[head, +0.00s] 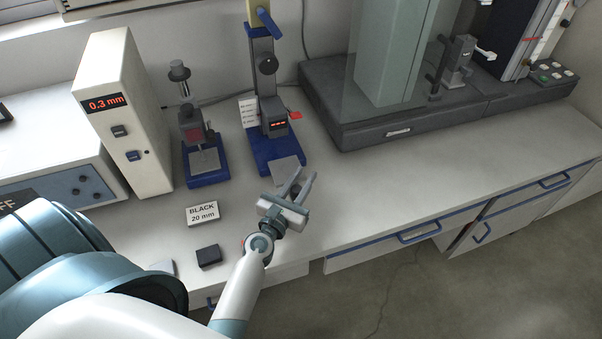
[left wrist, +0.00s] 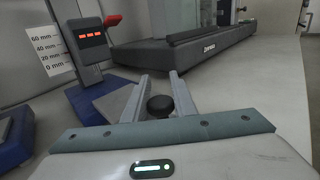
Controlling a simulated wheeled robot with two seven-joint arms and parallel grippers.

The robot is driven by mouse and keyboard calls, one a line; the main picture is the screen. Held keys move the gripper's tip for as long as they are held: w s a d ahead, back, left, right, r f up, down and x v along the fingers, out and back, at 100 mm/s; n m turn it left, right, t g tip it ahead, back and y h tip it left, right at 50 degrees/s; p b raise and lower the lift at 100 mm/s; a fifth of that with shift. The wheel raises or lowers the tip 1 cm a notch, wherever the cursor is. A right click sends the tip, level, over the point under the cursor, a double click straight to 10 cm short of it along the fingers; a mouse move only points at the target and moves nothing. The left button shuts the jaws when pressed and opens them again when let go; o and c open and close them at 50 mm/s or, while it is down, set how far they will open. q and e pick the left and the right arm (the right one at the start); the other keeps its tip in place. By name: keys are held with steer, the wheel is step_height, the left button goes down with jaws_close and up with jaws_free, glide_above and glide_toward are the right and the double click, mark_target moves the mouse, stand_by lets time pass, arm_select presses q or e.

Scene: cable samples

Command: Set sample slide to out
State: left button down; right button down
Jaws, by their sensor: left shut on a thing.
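My left gripper (head: 301,184) is over the bench, just in front of and right of a blue-based stand (head: 262,147). In the left wrist view, a round black knob (left wrist: 160,105) lies between its two fingers (left wrist: 158,92), and the gripper is shut on it. What the knob is fixed to is hidden. A flat grey plate (head: 286,171) lies at the front of the stand's blue base; it also shows in the left wrist view (left wrist: 106,98). I cannot tell for sure which part is the sample slide. My right gripper is not in view.
Left are a second blue-based device (head: 203,160), a white box reading 0.3 mm (head: 125,115), a "BLACK 20 mm" card (head: 202,214) and a dark block (head: 208,256). A large grey machine base (head: 400,127) stands behind right. The bench's right front is clear.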

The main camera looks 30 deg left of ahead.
mark_target(295, 194)
arm_select(q)
steer(key=shift+s+d+f, duration=0.1)
steer(key=shift+d+f, duration=0.05)
